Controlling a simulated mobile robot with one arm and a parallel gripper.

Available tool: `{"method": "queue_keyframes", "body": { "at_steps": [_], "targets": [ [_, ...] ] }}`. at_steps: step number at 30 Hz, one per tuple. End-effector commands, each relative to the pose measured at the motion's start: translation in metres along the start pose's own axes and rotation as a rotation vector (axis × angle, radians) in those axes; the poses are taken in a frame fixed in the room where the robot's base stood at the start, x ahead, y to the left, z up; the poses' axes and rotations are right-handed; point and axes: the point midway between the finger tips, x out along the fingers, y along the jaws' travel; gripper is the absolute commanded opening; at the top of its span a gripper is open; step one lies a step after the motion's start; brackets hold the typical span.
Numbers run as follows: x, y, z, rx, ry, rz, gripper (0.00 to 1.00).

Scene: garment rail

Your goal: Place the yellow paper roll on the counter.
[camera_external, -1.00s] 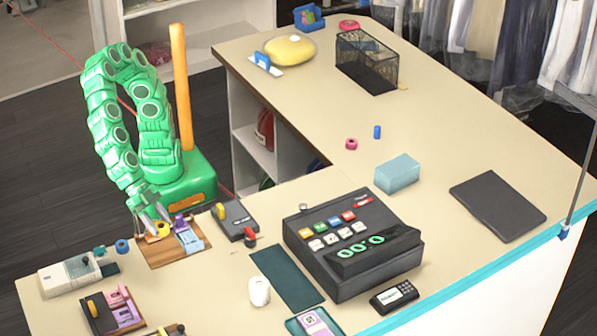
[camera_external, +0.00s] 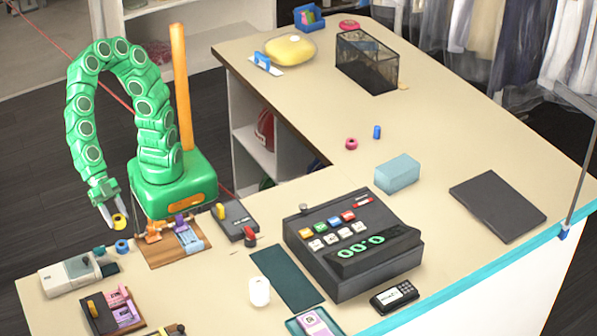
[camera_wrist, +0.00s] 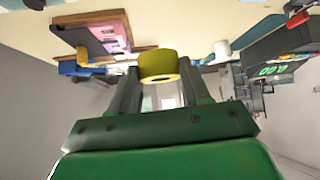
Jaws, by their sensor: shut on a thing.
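The yellow paper roll (camera_external: 120,222) is held between the fingertips of my gripper (camera_external: 116,217). My gripper is shut on it, off the left edge of the counter (camera_external: 215,270), near the wooden tray in the outside view. In the wrist view the yellow roll (camera_wrist: 158,66) sits between the two dark fingers of my gripper (camera_wrist: 160,80), with its round hole showing. The counter (camera_wrist: 215,15) shows behind it at the top of the wrist view.
A wooden tray (camera_external: 160,257) with purple, blue and orange items lies near the counter's left edge. A blue roll (camera_external: 122,247), a grey-white device (camera_external: 68,275) and a cash register (camera_external: 352,248) are also there. Bare counter lies around the blue block (camera_external: 397,173).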

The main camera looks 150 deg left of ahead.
Motion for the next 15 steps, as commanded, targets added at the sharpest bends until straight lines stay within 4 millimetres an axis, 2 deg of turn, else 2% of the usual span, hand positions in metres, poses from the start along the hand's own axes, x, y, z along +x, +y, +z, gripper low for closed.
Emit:
{"method": "queue_keyframes", "body": {
  "at_steps": [6,15],
  "targets": [
    [0.031,-0.002,0.031,0.006,-0.002,-0.006,0.13],
    [0.055,-0.001,0.054,0.002,0.000,-0.002,0.13]
  ]
}}
